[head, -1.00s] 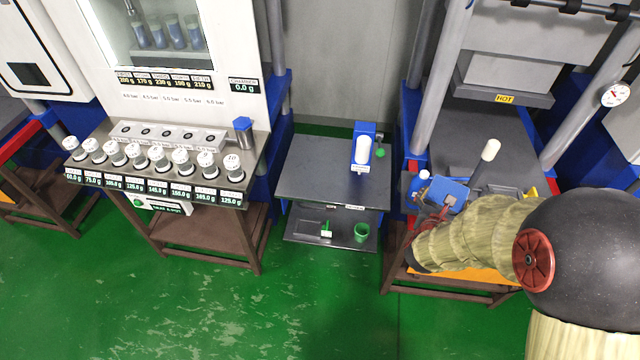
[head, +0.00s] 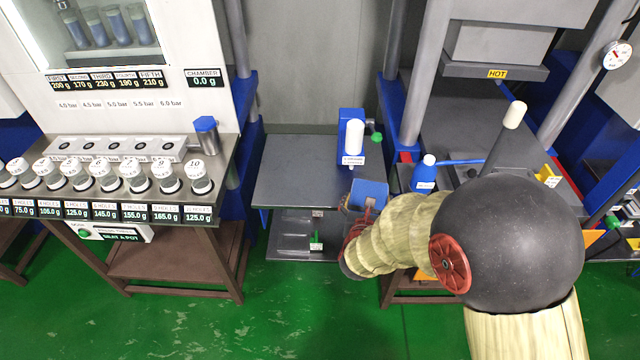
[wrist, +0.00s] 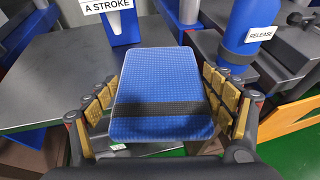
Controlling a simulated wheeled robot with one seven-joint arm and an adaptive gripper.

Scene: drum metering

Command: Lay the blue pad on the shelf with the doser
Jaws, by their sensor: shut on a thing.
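The blue pad (wrist: 163,88) has a waffle texture and a dark strap across it. In the wrist view it lies between the fingers of my gripper (wrist: 162,105), which is shut on it. In the head view the pad (head: 369,193) is at the front right corner of the dark shelf top (head: 293,172), held by my gripper (head: 362,215). The doser (head: 352,140), blue with a white cylinder, stands at the shelf's back right. In the wrist view the doser's blue base (wrist: 122,24) is beyond the pad. Whether the pad touches the shelf cannot be told.
A blue release bottle (head: 424,174) stands on the press to the right, close beside the pad in the wrist view. The press is labelled HOT (head: 497,73). A bench with several numbered pots (head: 135,177) is at left. The shelf's left part is clear.

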